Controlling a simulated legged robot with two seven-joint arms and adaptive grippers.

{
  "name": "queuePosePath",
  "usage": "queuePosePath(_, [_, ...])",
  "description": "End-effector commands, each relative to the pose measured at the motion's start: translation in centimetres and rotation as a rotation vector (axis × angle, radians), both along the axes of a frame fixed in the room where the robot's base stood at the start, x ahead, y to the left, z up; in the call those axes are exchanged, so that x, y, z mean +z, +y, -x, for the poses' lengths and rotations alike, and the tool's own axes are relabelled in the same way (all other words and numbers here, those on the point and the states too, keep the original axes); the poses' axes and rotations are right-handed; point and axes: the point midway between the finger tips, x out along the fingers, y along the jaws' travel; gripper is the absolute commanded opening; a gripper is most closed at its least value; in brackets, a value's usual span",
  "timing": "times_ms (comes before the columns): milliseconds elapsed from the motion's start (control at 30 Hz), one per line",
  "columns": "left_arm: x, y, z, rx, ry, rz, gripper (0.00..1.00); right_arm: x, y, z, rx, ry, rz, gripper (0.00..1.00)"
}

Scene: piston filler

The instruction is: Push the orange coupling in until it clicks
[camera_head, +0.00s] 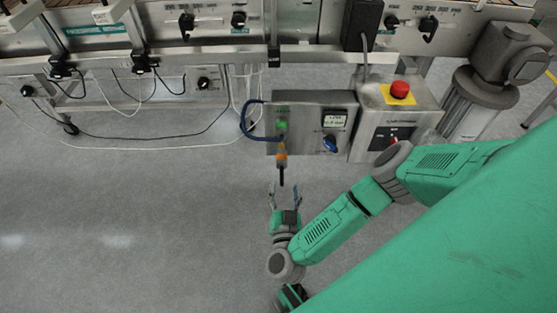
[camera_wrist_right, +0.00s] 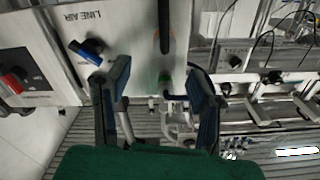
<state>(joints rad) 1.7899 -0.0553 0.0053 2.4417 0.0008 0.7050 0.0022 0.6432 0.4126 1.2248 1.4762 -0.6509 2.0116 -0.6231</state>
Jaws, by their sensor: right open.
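I cannot tell how deep the coupling sits. My left gripper is not seen.
A blue knob (camera_head: 330,143) and a small display (camera_head: 334,119) are on the panel. To its right is a box with a red emergency button (camera_head: 400,89). A blue hose (camera_head: 245,122) loops at the panel's left.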

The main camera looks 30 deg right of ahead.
Motion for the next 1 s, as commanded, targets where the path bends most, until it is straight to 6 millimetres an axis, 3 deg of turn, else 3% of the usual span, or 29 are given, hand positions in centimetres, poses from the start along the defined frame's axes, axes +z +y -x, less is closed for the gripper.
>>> queuePosePath(33, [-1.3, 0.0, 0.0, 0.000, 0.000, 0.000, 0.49, -0.3, -0.4, -1.0, 0.001, -0.007, 0.002, 0.49])
queuePosePath(300, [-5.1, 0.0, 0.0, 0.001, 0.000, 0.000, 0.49, -0.4, -2.6, -5.1, 0.004, -0.005, 0.004, 0.49])
queuePosePath(533, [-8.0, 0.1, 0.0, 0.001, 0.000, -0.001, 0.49, -0.3, -3.9, -7.2, 0.005, -0.003, 0.002, 0.49])
queuePosePath(800, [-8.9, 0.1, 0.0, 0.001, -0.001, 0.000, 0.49, 0.0, -5.4, -9.3, 0.002, -0.001, 0.002, 0.49])
queuePosePath(1000, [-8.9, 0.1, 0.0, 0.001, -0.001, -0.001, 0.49, 0.1, -5.5, -9.6, 0.003, 0.000, 0.002, 0.49])
